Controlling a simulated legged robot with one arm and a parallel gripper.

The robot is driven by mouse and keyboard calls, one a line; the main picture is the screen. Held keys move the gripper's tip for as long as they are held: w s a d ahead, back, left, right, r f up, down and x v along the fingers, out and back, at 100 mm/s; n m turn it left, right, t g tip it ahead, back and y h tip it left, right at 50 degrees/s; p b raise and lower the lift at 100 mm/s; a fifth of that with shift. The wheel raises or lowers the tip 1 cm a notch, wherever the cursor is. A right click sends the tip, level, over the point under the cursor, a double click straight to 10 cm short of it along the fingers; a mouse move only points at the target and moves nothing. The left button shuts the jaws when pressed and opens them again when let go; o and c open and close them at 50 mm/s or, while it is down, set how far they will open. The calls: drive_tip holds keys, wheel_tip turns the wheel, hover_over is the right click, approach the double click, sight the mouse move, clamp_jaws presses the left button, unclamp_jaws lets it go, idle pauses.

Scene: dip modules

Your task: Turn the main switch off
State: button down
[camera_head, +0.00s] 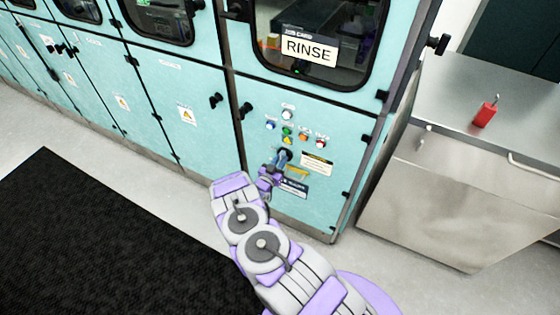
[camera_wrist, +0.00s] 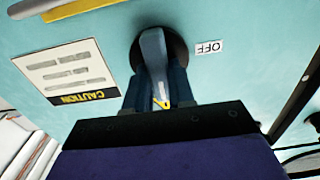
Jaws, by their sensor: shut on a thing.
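The main switch (camera_wrist: 155,62) is a grey lever on a dark round base, set in the teal cabinet panel. In the wrist view its lever lies between the two dark fingers of my gripper (camera_wrist: 157,90), which is shut on it. A small yellow mark shows near the lever's end. An "OFF" label (camera_wrist: 209,47) sits beside the round base, in the wrist view to its right. In the head view my gripper (camera_head: 279,163) is at the switch base (camera_head: 286,153), below the row of buttons. The lever's tip is partly hidden by the gripper body.
Several coloured buttons (camera_head: 288,132) sit just above the switch. A caution label (camera_wrist: 66,72) is beside it. A steel cabinet (camera_head: 470,190) with a red padlock (camera_head: 486,113) on top stands at the right. A black mat (camera_head: 80,230) lies on the floor at left.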

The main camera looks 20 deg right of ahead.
drive_tip(key=shift+w+n, duration=0.1)
drive_tip(key=shift+n, duration=0.2)
drive_tip(key=shift+w+a+n+b, duration=0.15)
drive_tip(key=shift+n+b, duration=0.7)
drive_tip(key=shift+n, duration=0.35)
drive_tip(key=n, duration=0.5)
drive_tip(key=n+b, duration=0.1)
drive_tip(key=n, duration=0.4)
drive_tip(key=n+b, duration=0.1)
drive_tip(key=n, duration=0.3)
drive_tip(key=shift+w+a+f+n, duration=0.15)
drive_tip(key=shift+w+a+n, duration=0.15)
drive_tip(key=shift+n, duration=0.1)
drive_tip(key=c, duration=1)
unclamp_jaws()
drive_tip(key=shift+f, duration=0.2)
drive_tip(key=shift+o, duration=0.2)
drive_tip(key=shift+d, duration=0.1)
